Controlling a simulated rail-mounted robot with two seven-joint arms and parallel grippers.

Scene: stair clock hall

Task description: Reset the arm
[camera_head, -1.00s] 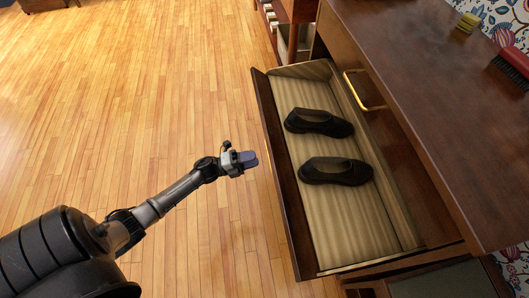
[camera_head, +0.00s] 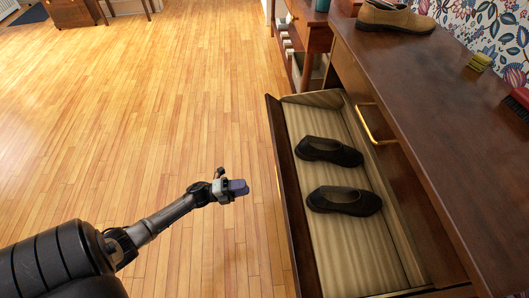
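My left arm comes in from the lower left, and its gripper (camera_head: 238,187) hangs over the wooden floor, just left of the open drawer, apart from it. The fingers look close together, but the view is too small to tell whether they are open or shut. No object shows in them. My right gripper is not in view.
The open drawer (camera_head: 287,190) juts out from a dark wooden cabinet (camera_head: 440,120) and holds two black shoes (camera_head: 328,151). On the cabinet top are a tan shoe (camera_head: 396,18), a yellow sponge-like block (camera_head: 479,62) and a red brush (camera_head: 519,100).

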